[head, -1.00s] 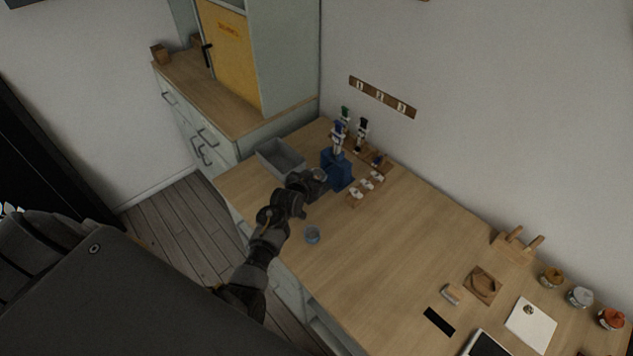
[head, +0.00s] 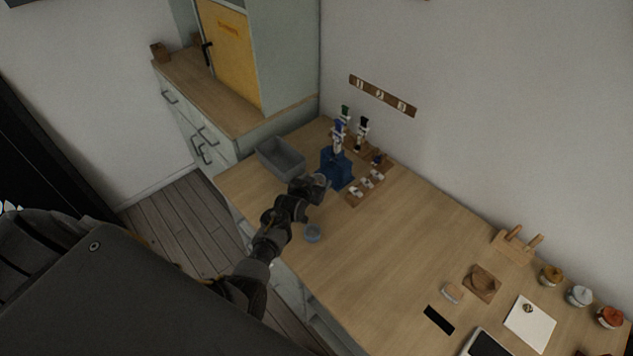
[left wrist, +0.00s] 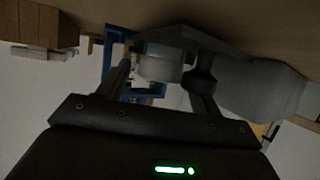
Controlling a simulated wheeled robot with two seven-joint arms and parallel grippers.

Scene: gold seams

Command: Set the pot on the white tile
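My left gripper (head: 313,187) is over the far left part of the counter, in front of the blue stand. In the left wrist view a pale grey round pot (left wrist: 160,66) sits between its dark fingers, which appear shut on it. In the head view the pot is small and mostly hidden by the gripper. The white tile (head: 522,328) lies flat at the front right of the counter, far from the gripper, with a small brownish round thing on it. My right gripper is not in view.
Lidded jars (head: 579,297) stand right of the tile. The middle counter is clear.

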